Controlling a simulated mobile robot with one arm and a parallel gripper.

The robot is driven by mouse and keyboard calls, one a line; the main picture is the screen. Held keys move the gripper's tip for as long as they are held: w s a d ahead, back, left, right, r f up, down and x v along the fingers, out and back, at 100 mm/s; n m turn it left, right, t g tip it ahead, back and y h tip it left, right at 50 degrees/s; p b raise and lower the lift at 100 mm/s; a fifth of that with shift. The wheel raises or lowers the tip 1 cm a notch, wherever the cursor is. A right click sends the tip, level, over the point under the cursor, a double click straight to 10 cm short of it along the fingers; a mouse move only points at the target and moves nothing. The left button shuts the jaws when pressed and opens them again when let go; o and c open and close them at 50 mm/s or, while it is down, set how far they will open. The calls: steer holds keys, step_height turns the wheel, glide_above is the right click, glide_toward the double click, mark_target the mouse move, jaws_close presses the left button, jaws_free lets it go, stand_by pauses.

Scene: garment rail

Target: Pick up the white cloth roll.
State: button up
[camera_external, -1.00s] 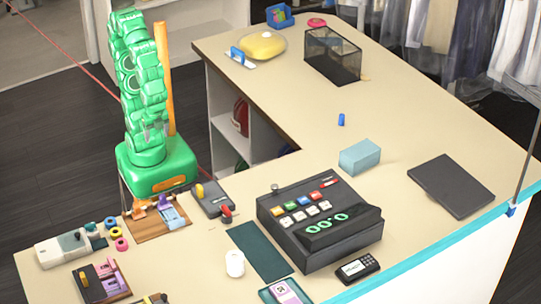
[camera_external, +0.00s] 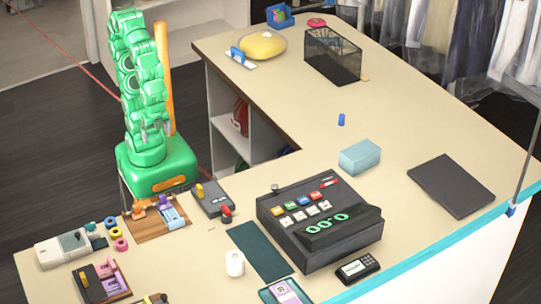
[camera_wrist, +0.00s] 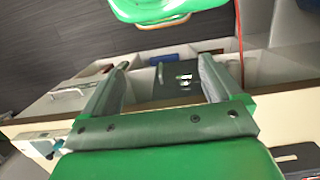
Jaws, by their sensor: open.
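A small white roll (camera_external: 235,263) stands upright on the counter (camera_external: 300,110) near its front, just left of a dark green mat (camera_external: 259,252). My green arm is folded upright at the back left, well away from the roll. In the wrist view my gripper (camera_wrist: 158,82) has its two grey fingers spread wide apart with nothing between them. I cannot make out the fingers clearly in the external view. The roll cannot be made out in the wrist view.
A black cash register (camera_external: 320,225) stands right of the mat, with a card terminal (camera_external: 357,269) in front. Left of the roll are a grey box with levers (camera_external: 213,199), a wooden board (camera_external: 158,226) and coloured rings (camera_external: 115,233).

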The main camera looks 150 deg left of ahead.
steer(key=w+a+r+m+t+y, duration=0.2)
steer(key=w+a+m+y, duration=0.3)
steer(key=w, duration=0.6)
steer(key=w+a+r+m+t+y, duration=0.1)
steer(key=w+a+r+m+y, duration=0.1)
steer(key=w+a, duration=0.65)
steer(key=w+a+r+m+t+y, duration=0.25)
steer(key=w+a+y, duration=0.2)
steer(key=w, duration=0.75)
steer(key=w+d+f+m+t+h, duration=0.1)
steer(key=w+d+f+m+t, duration=0.15)
steer(key=w+d+m, duration=0.35)
steer(key=w+d+f+m+t, duration=0.2)
steer(key=w+d+f+m, duration=0.15)
steer(key=w, duration=0.45)
steer(key=w+d+f+m+t+h, duration=0.1)
steer(key=w+d+f+m+t, duration=0.15)
steer(key=w+m, duration=0.4)
steer(key=m+h, duration=0.2)
steer(key=m, duration=0.2)
glide_toward(244, 268)
steer(key=shift+w+t, duration=0.25)
steer(key=shift+w, duration=0.1)
steer(key=shift+x, duration=0.95)
steer(key=shift+s+a+f+x, duration=0.1)
steer(key=shift+s+x, duration=0.05)
steer(key=shift+x, duration=0.75)
steer(key=shift+s+a+f+x, duration=0.1)
steer(key=shift+a+x, duration=0.05)
steer(key=shift+x, duration=1.75)
